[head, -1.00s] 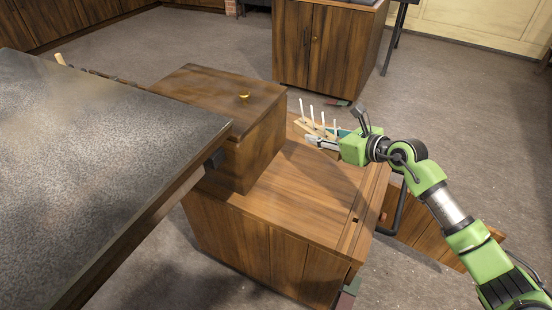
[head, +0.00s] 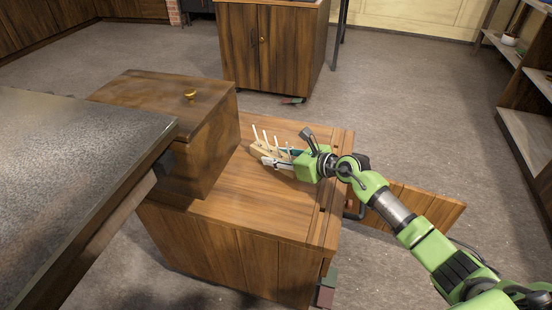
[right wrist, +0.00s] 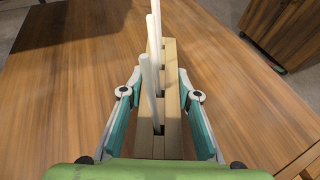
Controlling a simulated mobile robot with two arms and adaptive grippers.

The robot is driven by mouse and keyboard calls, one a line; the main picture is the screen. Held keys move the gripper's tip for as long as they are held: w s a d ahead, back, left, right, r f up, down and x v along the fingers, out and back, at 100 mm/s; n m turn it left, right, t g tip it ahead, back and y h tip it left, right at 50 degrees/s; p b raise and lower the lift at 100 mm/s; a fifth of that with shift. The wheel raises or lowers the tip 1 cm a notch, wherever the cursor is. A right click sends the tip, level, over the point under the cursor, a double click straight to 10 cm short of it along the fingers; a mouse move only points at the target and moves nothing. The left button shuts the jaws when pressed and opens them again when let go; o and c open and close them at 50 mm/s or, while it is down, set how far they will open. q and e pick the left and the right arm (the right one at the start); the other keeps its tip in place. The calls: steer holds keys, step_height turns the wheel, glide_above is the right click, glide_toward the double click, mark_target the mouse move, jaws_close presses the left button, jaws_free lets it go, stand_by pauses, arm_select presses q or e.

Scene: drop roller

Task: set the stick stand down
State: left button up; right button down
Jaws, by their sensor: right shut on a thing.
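The stick stand (head: 257,151) is a light wooden bar with several upright white sticks. It is at the top of the wooden cabinet (head: 232,202), right of the box with the brass knob. My right gripper (head: 272,162) is shut on the stand. In the right wrist view the stand (right wrist: 172,105) lies lengthwise between the two fingers, with cabinet wood on both sides. The stand is very close to the cabinet top; I cannot tell if its underside touches. My left gripper is not in view.
A wooden box (head: 207,140) with a brass knob (head: 190,94) stands left on the cabinet. A grey stone-like slab (head: 70,170) fills the left foreground. Another cabinet (head: 270,45) stands behind. The cabinet top in front of the stand is clear.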

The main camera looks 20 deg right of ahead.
stand_by(0.3)
steer(key=c, duration=1.5)
jaws_free()
steer(key=shift+f, duration=0.1)
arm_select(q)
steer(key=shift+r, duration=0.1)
arm_select(e)
steer(key=shift+s+d+r, duration=0.1)
steer(key=shift+s+r, duration=0.05)
steer(key=shift+r, duration=0.1)
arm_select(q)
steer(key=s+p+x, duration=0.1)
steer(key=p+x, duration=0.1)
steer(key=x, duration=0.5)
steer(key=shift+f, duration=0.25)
arm_select(e)
steer(key=v, duration=1.1)
steer(key=shift+s+d, duration=0.15)
steer(key=shift+s, duration=0.05)
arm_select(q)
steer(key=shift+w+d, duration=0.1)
